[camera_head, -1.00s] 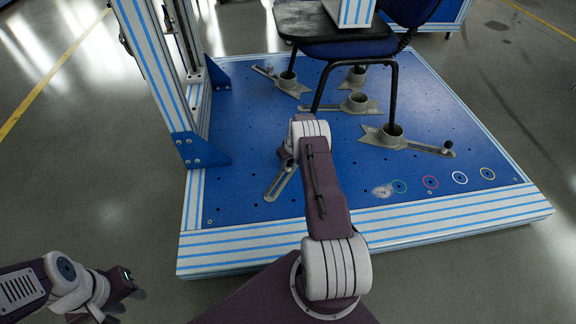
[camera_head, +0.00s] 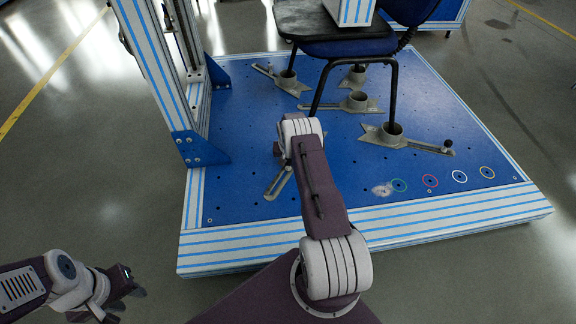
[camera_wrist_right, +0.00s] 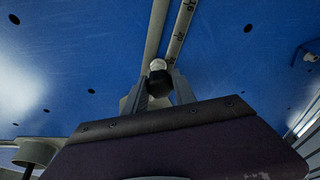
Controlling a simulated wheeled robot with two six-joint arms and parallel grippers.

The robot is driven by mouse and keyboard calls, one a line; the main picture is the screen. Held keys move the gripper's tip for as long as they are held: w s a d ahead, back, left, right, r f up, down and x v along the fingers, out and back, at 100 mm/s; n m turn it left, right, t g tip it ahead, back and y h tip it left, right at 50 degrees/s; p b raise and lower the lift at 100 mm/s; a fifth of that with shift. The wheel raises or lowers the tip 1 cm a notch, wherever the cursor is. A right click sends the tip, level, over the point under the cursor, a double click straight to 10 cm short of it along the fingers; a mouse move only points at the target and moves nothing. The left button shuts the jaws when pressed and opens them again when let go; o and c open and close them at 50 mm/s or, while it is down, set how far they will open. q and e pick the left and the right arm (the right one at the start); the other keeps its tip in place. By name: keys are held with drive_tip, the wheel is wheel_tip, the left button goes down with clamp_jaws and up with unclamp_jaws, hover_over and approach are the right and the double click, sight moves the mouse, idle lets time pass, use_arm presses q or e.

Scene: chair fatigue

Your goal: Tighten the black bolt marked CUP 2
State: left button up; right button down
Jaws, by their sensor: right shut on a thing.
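In the right wrist view a black bolt (camera_wrist_right: 159,83) with a pale rounded top stands between the two grey fingers of my right gripper (camera_wrist_right: 160,88), which is shut on it. A grey slotted bar lies beyond it. No CUP 2 marking is readable. In the head view my right arm hides the bolt and the right gripper; part of a grey slotted foot (camera_head: 277,186) shows beside the arm. My left gripper (camera_head: 128,285) is low at the left, away from the platform, and its jaw opening is unclear.
A blue platform (camera_head: 240,110) with striped edges carries a blue chair (camera_head: 345,46) whose legs stand in grey cups (camera_head: 392,130). A striped upright frame (camera_head: 150,70) stands at the left. Coloured rings (camera_head: 430,182) mark the front right. A scale strip (camera_wrist_right: 181,28) shows in the wrist view.

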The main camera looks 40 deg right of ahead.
drive_tip(key=c, duration=1)
unclamp_jaws()
drive_tip(key=shift+c, duration=0.2)
drive_tip(key=n, duration=0.4)
drive_tip(key=shift+y, duration=0.4)
drive_tip(key=shift+d+f+n+t+y+b, duration=0.1)
drive_tip(key=shift+f+n+t+y+b, duration=0.15)
drive_tip(key=shift+n+b, duration=0.65)
drive_tip(key=shift+n, duration=0.7)
drive_tip(key=shift+r+n+y+b, duration=0.15)
drive_tip(key=shift+n+y+b, duration=0.1)
drive_tip(key=shift+n+b, duration=0.05)
drive_tip(key=shift+r, duration=0.1)
